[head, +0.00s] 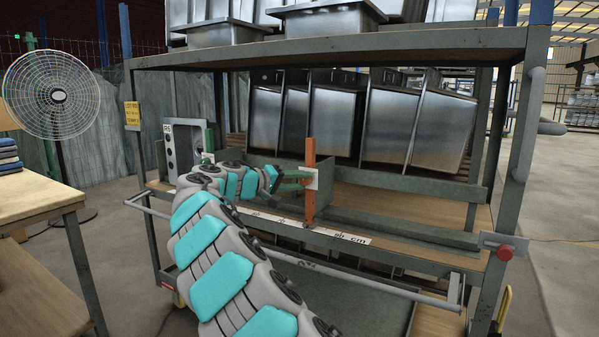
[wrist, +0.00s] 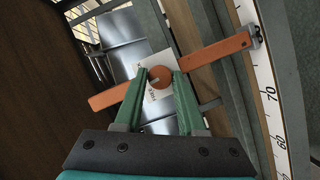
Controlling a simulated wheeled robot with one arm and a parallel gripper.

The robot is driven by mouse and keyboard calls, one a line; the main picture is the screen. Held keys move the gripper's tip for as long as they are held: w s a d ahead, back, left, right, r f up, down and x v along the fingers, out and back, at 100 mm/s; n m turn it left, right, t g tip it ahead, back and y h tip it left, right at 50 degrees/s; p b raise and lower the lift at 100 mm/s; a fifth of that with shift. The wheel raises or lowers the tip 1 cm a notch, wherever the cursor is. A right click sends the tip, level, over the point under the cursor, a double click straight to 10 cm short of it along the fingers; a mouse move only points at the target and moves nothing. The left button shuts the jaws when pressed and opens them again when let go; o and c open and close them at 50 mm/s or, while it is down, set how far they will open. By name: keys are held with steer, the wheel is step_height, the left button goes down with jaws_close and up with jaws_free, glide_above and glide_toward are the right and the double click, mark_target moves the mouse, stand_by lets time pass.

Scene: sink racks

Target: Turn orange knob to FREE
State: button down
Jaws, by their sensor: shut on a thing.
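The round orange knob (wrist: 160,77) sits on a white label plate (wrist: 145,75) in the wrist view. Small lettering on the plate seems to read FREE below the knob; which mark the knob points to is too small to tell. The plate is on an orange bar (wrist: 208,54), which stands upright at the rack's shelf in the head view (head: 310,190). My gripper (wrist: 160,84) has its two green fingers on either side of the knob, shut on it. In the head view my gripper (head: 302,178) reaches the plate from the left and hides the knob.
A number scale (head: 335,235) runs along the shelf edge under the bar. Steel pans (head: 330,120) stand behind it. A grey panel with a switch plate (head: 184,150) stands left of my arm. A push rail (head: 300,262) crosses in front. A red button (head: 504,253) is at right.

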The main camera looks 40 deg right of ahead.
steer(key=n+h+p, duration=0.1)
steer(key=n+p, duration=0.1)
steer(key=n, duration=0.1)
steer(key=shift+g, duration=0.3)
steer(key=shift+f+n+h+p, duration=0.2)
steer(key=shift+n+h+p, duration=0.65)
steer(key=shift+n, duration=1.05)
steer(key=c, duration=0.5)
jaws_free()
steer(key=shift+a, duration=0.1)
steer(key=a, duration=0.7)
steer(key=shift+a+f+b, duration=0.3)
steer(key=shift+f+b, duration=0.05)
steer(key=shift+b, duration=0.1)
